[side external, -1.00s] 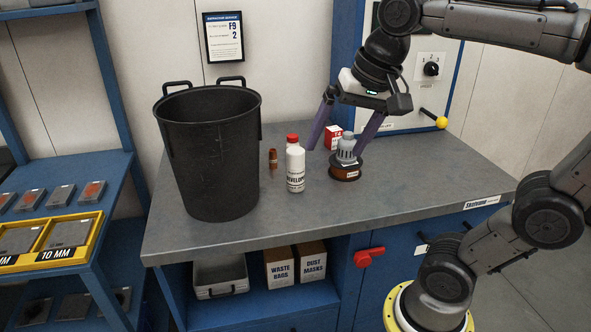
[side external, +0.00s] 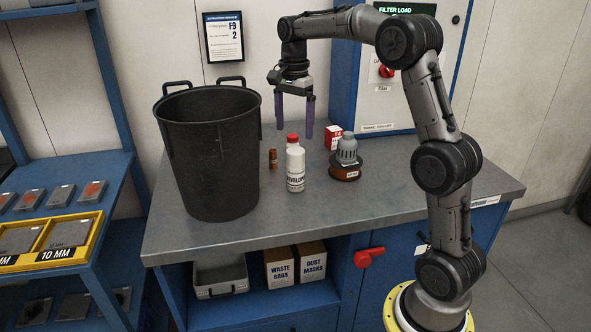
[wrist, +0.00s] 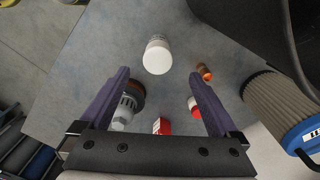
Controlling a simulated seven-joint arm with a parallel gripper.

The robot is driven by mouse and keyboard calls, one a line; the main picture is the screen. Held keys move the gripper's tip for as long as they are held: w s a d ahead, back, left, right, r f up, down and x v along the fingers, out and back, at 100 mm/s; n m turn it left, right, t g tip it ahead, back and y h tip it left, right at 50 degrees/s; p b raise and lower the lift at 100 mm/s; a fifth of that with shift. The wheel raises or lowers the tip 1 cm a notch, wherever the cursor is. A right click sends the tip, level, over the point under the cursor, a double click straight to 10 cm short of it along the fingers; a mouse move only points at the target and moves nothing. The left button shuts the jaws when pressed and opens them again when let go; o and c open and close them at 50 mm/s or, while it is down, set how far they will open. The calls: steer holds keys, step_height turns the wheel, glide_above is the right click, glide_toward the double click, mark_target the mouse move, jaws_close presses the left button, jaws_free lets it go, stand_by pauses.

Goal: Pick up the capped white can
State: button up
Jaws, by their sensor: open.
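The white can (side external: 295,175), lettered "DEVELOPER", stands upright on the grey bench. In the wrist view its round white cap (wrist: 157,56) shows just beyond the fingertips, between their lines. A red top in the side view seems to belong to a separate red-and-white item (wrist: 193,105) behind the can. My gripper (side external: 294,132) is open and empty, fingers pointing down, above and behind the can without touching it. In the wrist view the open fingers (wrist: 159,73) frame the bench.
A black bin (side external: 210,160) stands left of the can. A small brown bottle (side external: 273,159) is close behind-left. A grey-topped item on a brown base (side external: 346,165) and a red box (side external: 333,137) stand to the right. The front bench is clear.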

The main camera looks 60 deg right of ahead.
mark_target(295, 165)
step_height(295, 165, down, 12)
steer(key=shift+s+r, duration=0.1)
steer(key=shift+s, duration=0.05)
stand_by(0.4)
jaws_close()
stand_by(0.4)
